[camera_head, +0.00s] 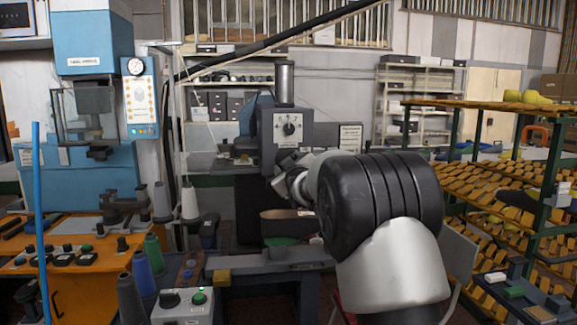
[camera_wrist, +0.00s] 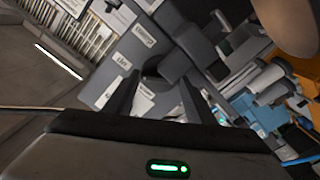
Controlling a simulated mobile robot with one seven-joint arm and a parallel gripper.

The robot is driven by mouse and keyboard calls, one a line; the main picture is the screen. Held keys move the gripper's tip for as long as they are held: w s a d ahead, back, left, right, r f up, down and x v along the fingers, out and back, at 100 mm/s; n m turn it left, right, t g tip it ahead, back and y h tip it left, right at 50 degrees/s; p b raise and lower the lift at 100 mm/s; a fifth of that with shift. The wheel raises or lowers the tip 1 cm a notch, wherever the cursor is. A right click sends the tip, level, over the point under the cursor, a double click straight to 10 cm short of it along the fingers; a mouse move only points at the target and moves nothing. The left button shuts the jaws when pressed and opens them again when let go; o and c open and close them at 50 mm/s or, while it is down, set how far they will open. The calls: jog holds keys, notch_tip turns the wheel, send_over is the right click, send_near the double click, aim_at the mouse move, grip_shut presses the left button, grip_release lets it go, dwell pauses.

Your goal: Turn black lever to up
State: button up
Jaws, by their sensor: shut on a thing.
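My gripper (camera_wrist: 158,80) is at the front of the grey machine (camera_head: 267,140), its two dark fingers standing apart around a dark piece. That piece looks like the black lever (camera_wrist: 174,66), and the gripper is shut on it.
An orange bench (camera_head: 85,290) with a blue machine (camera_head: 95,45) stands at left. Thread cones (camera_head: 142,273) stand near the front. A rack of shoe lasts (camera_head: 500,165) fills the right. A control box (camera_head: 182,308) sits at lower left of centre.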

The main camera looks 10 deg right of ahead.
jog(key=o, duration=1)
jog(key=shift+o, duration=0.2)
jog(key=s+b, duration=0.1)
jog(key=s, duration=1.6)
jog(key=shift+s, duration=0.2)
jog(key=s+f+m+g, duration=0.2)
jog(key=s+f+g, duration=0.25)
jog(key=s, duration=0.85)
jog(key=s+f+m+g, duration=0.35)
jog(key=s+f, duration=0.25)
jog(key=s, duration=0.6)
jog(key=s+f+m+g, duration=0.2)
jog(key=s+f+g, duration=0.3)
jog(key=s, duration=0.8)
notch_tip(320, 180, up, 16)
jog(key=p, duration=1.5)
jog(key=shift+w+f+t+p, duration=0.2)
jog(key=shift+t+p, duration=0.1)
jog(key=shift+p, duration=0.1)
